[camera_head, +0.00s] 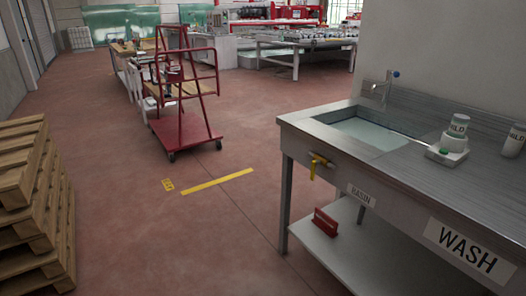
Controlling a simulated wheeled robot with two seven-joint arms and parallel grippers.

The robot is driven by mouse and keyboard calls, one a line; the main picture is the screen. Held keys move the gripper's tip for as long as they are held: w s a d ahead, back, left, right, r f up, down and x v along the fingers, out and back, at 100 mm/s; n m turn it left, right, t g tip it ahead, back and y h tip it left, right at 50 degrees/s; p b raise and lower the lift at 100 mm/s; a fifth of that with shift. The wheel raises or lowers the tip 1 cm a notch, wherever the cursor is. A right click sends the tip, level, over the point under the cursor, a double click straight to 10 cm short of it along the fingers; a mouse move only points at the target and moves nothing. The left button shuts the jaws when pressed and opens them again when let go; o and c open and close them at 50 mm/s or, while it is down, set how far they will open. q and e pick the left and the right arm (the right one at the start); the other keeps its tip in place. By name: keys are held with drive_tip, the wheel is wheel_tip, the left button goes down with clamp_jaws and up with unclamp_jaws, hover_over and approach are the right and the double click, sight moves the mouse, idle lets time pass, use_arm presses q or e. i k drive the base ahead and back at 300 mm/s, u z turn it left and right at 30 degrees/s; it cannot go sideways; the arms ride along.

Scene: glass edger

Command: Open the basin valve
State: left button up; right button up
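The basin (368,133) is sunk in the left part of a grey metal wash bench on the right of the head view. A yellow valve handle (313,172) sits on the bench's front edge below the basin, to the left of the BASIN label (361,195). Its handle appears to point downward from a brass-coloured body. A tap (380,88) with a blue knob stands behind the basin. Neither of my grippers shows in this view, so none is seen at the valve.
Bottles (458,127) stand on the bench's right part. A red object (325,222) lies on its lower shelf (350,255). Wooden pallets (35,200) are stacked at left, and a red cart (184,130) stands further back. The floor (190,240) between pallets and bench is clear.

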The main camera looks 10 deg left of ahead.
sight(315, 163)
drive_tip(key=u, duration=0.05)
drive_tip(key=i, duration=0.6)
drive_tip(key=k, duration=0.35)
drive_tip(key=u, duration=0.4)
drive_tip(key=i, duration=1.2)
drive_tip(key=z, duration=0.2)
